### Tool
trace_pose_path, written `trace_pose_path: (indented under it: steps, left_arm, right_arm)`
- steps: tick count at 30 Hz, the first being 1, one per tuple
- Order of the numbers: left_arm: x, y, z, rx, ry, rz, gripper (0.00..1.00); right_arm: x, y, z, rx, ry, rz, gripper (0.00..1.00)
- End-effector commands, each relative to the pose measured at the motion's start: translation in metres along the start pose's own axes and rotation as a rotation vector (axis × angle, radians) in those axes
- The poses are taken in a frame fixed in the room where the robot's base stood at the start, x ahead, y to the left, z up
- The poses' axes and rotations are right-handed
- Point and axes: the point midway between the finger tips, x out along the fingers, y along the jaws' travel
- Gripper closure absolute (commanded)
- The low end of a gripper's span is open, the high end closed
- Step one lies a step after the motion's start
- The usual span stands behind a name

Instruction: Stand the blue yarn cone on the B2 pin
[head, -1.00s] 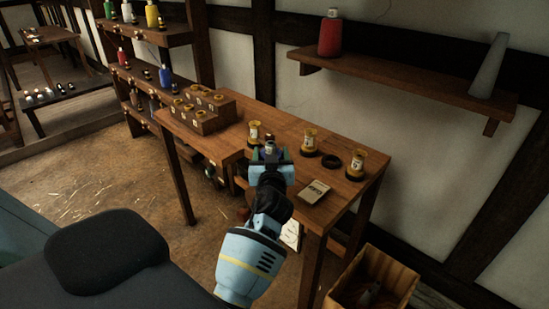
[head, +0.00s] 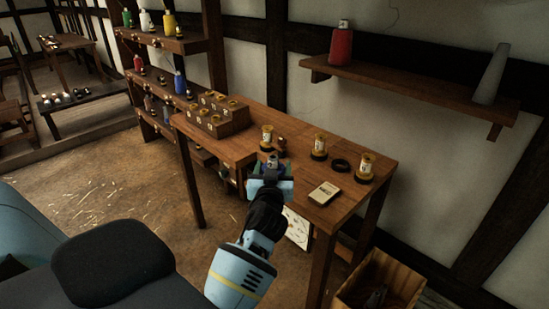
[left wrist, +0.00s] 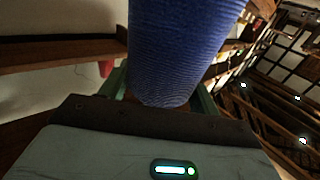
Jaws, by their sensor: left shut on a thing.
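A blue yarn cone (left wrist: 185,50) fills the upper middle of the left wrist view, its top cut off by the frame. My left gripper (head: 271,168) is shut on it, with green fingers on either side in the wrist view. In the head view the gripper is just in front of the worktable's front edge, and its own body hides most of the cone. Another blue cone (head: 180,82) stands on the middle shelf of the rack at the left. Pin labels are too small to read, so I cannot tell which pin is B2. My right gripper is not in view.
The worktable (head: 300,150) holds several yellow spools, a dark ring (head: 341,165), a card (head: 324,193) and a stepped block (head: 222,128). A wooden crate (head: 390,270) stands at lower right.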

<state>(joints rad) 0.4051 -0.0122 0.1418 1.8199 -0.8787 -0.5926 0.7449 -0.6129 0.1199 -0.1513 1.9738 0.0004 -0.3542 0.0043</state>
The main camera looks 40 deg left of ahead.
Motion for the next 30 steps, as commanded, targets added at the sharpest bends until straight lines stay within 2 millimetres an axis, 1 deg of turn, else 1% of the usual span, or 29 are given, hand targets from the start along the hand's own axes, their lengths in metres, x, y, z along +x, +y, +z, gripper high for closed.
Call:
trace_pose_path:
  steps: [1, 2, 5, 6, 8, 9, 12, 15, 18, 21, 24, 30]
  left_arm:
    - [-0.018, 0.002, 0.002, 0.007, 0.002, 0.039, 0.85]
    - [-0.029, 0.005, 0.003, 0.008, 0.002, 0.066, 0.85]
    - [-0.071, 0.018, 0.009, 0.007, -0.001, 0.171, 0.85]
    - [-0.090, 0.023, 0.012, 0.008, -0.001, 0.215, 0.85]
    - [-0.118, 0.030, 0.015, 0.005, -0.002, 0.282, 0.85]
    - [-0.137, 0.035, 0.017, 0.003, -0.004, 0.326, 0.85]
    - [-0.180, 0.045, 0.021, 0.001, -0.003, 0.424, 0.85]
    - [-0.214, 0.051, 0.022, 0.000, -0.002, 0.499, 0.85]
    - [-0.237, 0.054, 0.021, -0.002, 0.000, 0.549, 0.85]
    - [-0.249, 0.056, 0.021, -0.002, 0.001, 0.574, 0.85]
    - [-0.253, 0.057, 0.021, -0.002, 0.002, 0.584, 0.85]
    - [-0.253, 0.057, 0.021, -0.002, 0.003, 0.583, 0.85]
  right_arm:
    - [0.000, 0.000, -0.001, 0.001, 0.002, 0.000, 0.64]
    - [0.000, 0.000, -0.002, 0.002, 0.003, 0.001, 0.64]
    - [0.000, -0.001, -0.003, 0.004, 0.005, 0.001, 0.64]
    - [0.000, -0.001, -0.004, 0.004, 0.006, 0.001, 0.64]
    - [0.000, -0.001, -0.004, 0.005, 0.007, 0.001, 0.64]
    - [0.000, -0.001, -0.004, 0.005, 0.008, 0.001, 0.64]
    - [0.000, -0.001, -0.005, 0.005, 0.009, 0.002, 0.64]
    - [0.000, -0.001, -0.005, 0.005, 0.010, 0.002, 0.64]
    - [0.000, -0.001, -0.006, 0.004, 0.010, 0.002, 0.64]
    - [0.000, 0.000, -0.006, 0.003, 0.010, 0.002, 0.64]
    - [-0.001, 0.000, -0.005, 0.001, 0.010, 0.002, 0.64]
    - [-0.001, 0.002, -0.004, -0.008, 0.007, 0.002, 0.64]
